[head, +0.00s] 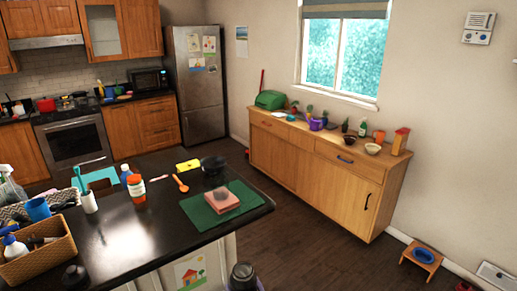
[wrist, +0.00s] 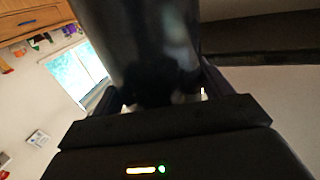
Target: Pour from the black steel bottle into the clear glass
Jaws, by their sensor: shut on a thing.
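The black steel bottle (wrist: 160,42) fills the upper middle of the wrist view as a large, dark, shiny cylinder. My gripper (wrist: 160,94) is shut on it, with one finger on each side. The bottle's mouth and its full length are out of the wrist view. In the head view a dark rounded shape (head: 243,275) shows at the bottom edge, beyond the island's front side. I cannot tell whether it is the bottle. I cannot make out the clear glass in either view.
A wooden sideboard (head: 320,165) stands under the window. The floor between is clear.

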